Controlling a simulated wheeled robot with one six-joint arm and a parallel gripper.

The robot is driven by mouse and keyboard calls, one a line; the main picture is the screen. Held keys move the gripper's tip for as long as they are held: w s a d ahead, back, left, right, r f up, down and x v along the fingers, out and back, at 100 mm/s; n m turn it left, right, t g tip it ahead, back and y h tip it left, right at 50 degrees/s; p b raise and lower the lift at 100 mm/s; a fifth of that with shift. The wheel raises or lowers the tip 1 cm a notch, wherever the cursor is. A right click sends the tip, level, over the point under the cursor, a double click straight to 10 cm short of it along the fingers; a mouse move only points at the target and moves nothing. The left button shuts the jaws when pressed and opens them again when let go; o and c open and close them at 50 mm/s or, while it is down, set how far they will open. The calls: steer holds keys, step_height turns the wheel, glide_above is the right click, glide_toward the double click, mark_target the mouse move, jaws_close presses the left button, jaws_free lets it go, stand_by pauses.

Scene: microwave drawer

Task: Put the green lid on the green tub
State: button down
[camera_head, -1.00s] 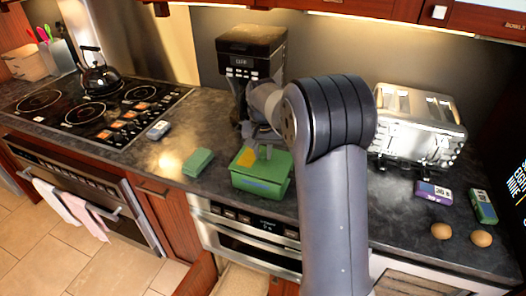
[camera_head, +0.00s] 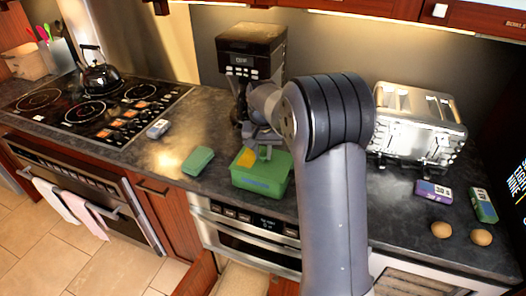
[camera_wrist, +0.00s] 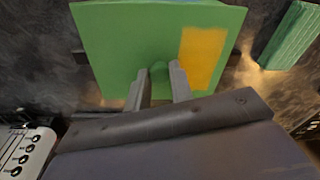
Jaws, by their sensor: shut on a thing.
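The green lid (camera_head: 279,160) is flat and square, with a yellow patch and a small knob. My gripper (camera_head: 264,153) is shut on the knob, with one finger on each side of it in the wrist view (camera_wrist: 158,80). There the lid (camera_wrist: 120,42) looks level and fills the upper middle. In the head view the lid is at the top of the green tub (camera_head: 260,185), which stands on the dark counter near its front edge. Whether the lid is fully seated or slightly above the rim, I cannot tell. In the wrist view the lid hides the tub.
A green ribbed block (camera_head: 198,160) lies left of the tub. A black coffee maker (camera_head: 250,50) stands behind it. A toaster (camera_head: 418,120), small boxes (camera_head: 433,191) and two brown eggs (camera_head: 441,230) are at right. The stove (camera_head: 95,110) is at left.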

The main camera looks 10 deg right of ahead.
steer(key=c, duration=1.2)
jaws_free()
steer(key=shift+o, duration=0.6)
steer(key=o, duration=0.4)
steer(key=shift+r+p, duration=2.8)
steer(key=shift+r, duration=0.75)
steer(key=shift+f, duration=0.2)
